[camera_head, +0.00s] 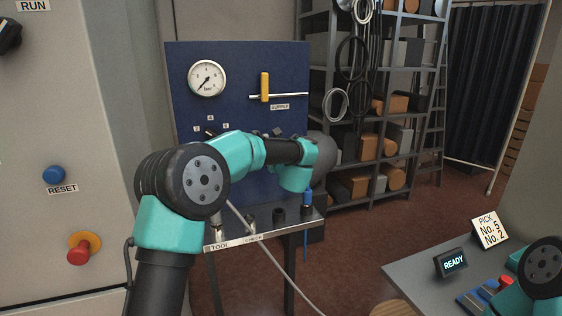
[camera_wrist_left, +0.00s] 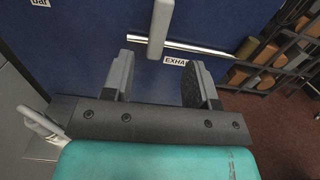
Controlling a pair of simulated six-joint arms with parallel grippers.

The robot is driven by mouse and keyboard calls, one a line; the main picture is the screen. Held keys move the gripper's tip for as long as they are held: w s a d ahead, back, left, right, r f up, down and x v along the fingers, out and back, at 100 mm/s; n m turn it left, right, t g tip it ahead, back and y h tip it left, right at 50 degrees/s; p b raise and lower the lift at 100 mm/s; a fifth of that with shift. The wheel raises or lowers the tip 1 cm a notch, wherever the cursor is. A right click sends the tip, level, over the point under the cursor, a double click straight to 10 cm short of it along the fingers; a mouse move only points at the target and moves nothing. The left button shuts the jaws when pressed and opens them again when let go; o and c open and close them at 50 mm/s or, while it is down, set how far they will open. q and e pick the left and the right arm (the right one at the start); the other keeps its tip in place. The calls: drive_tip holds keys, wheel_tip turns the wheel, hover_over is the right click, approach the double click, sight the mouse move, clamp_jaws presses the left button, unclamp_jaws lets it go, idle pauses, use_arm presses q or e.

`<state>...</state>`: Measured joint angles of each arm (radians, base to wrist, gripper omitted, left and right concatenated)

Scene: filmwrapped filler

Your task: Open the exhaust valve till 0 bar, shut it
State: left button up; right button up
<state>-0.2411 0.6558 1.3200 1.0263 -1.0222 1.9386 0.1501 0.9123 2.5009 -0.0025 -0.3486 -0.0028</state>
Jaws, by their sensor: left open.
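The exhaust valve's grey handle (camera_wrist_left: 160,30) shows in the left wrist view, standing crosswise to its bright pipe (camera_wrist_left: 200,47), beside a partly hidden label reading "EXHA" (camera_wrist_left: 174,62). My left gripper (camera_wrist_left: 161,72) is open, its two fingers on either side of the handle's line. The handle's near end lies by the gap between them; I cannot tell how deep it reaches. In the head view my left arm hides this valve. The round white gauge (camera_head: 207,78) on the blue panel has its needle pointing to the lower left, near the low end. My right gripper is out of view.
A yellow supply handle (camera_head: 264,86) stands upright across its pipe on the blue panel (camera_head: 237,60). Below is a narrow shelf (camera_head: 265,225) with tool holders and a cable. A cabinet with a reset button (camera_head: 54,174) is at left. A grey table (camera_head: 420,275) is lower right.

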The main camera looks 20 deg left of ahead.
use_arm(q)
drive_tip(key=v, duration=0.6)
drive_tip(key=shift+s, duration=0.15)
drive_tip(key=shift+d, duration=0.1)
drive_tip(key=s+f+m+h, duration=0.1)
drive_tip(key=f+m+h, duration=0.1)
drive_tip(key=f+m, duration=0.4)
drive_tip(key=s+f+m+h, duration=0.1)
drive_tip(key=f+m+h, duration=0.1)
drive_tip(key=f+m, duration=0.4)
drive_tip(key=s+a+f+m+g+h, duration=0.1)
drive_tip(key=f+m+h, duration=0.2)
drive_tip(key=f, duration=1)
drive_tip(key=shift+s+f+m, duration=0.15)
drive_tip(key=shift+m, duration=0.7)
drive_tip(key=shift+s+f+m, duration=0.15)
drive_tip(key=shift+f+m, duration=0.05)
drive_tip(key=shift+m, duration=0.65)
drive_tip(key=s+f+m+g+h, duration=0.6)
drive_tip(key=s+f+m, duration=0.9)
drive_tip(key=s+f, duration=0.6)
drive_tip(key=s+f+m+g, duration=0.3)
drive_tip(key=s+m, duration=0.1)
drive_tip(key=s, duration=0.3)
drive_tip(key=s+d+f+m+g+h, duration=0.1)
drive_tip(key=s+f+m+g, duration=0.2)
drive_tip(key=s, duration=0.5)
drive_tip(key=shift+m+g+h, duration=0.3)
drive_tip(key=shift+m+g, duration=0.1)
drive_tip(key=shift+m, duration=0.2)
